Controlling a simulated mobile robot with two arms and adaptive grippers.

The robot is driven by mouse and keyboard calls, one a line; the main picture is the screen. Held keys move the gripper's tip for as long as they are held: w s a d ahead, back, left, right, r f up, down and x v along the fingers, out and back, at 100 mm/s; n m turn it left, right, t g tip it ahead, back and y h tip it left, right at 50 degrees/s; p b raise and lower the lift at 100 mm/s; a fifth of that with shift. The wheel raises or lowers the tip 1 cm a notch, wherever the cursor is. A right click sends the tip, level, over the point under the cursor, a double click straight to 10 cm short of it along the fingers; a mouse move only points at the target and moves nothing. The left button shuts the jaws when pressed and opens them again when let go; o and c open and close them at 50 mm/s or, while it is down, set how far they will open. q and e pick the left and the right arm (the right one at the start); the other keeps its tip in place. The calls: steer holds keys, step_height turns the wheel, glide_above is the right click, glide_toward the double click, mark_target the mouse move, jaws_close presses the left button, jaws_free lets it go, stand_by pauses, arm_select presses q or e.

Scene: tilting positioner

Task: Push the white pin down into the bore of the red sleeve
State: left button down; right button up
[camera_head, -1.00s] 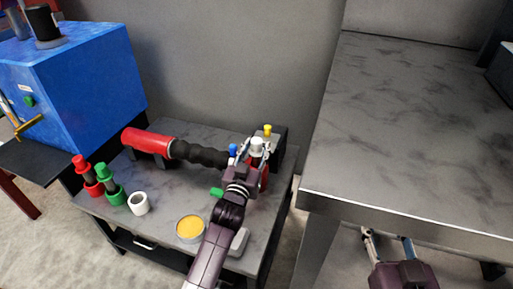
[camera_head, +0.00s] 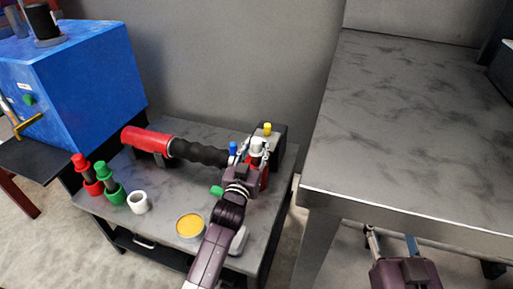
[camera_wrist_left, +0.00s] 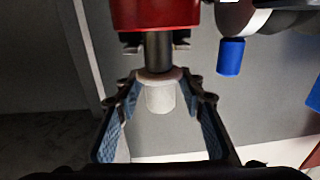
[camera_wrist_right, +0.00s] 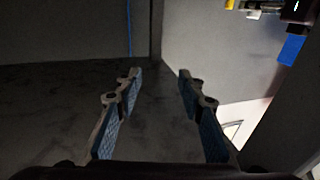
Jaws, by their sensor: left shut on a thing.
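The white pin's head (camera_head: 257,145) stands at the right end of the small table. In the left wrist view the white head (camera_wrist_left: 160,97) has a dark shaft whose far end meets the red sleeve (camera_wrist_left: 155,14). How deep the shaft sits in the bore is hidden. The red sleeve (camera_head: 264,179) also shows beside my gripper in the head view. My left gripper (camera_head: 247,150) is shut on the white pin, with its fingers on both sides of the head. My right gripper (camera_wrist_right: 158,85) is open and empty, low beside the large grey table.
A red and black cylinder (camera_head: 148,139) lies behind my left gripper. A blue knob (camera_head: 233,148) and a yellow knob (camera_head: 267,129) are close by. Red and green pins, a white ring (camera_head: 139,202) and a yellow-topped tin (camera_head: 190,226) stand leftward. The large grey table (camera_head: 420,130) is clear.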

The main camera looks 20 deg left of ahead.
arm_select(q)
steer(key=shift+r, duration=0.15)
arm_select(e)
steer(key=shift+r, duration=0.15)
steer(key=shift+r, duration=0.25)
arm_select(q)
steer(key=shift+f, duration=0.3)
arm_select(e)
steer(key=shift+s+a+r+t, duration=0.1)
steer(key=shift+r+t, duration=0.5)
steer(key=shift+r, duration=0.15)
arm_select(q)
steer(key=shift+f+b, duration=0.1)
steer(key=shift+b, duration=0.2)
arm_select(e)
steer(key=shift+r, duration=0.3)
arm_select(q)
steer(key=shift+f, duration=0.3)
arm_select(e)
steer(key=shift+s+a+r+t+y, duration=0.15)
steer(key=shift+r+t, duration=0.25)
steer(key=shift+r, duration=0.2)
steer(key=shift+s+r+t+y, duration=0.15)
steer(key=shift+r+t, duration=0.25)
steer(key=shift+r, duration=0.2)
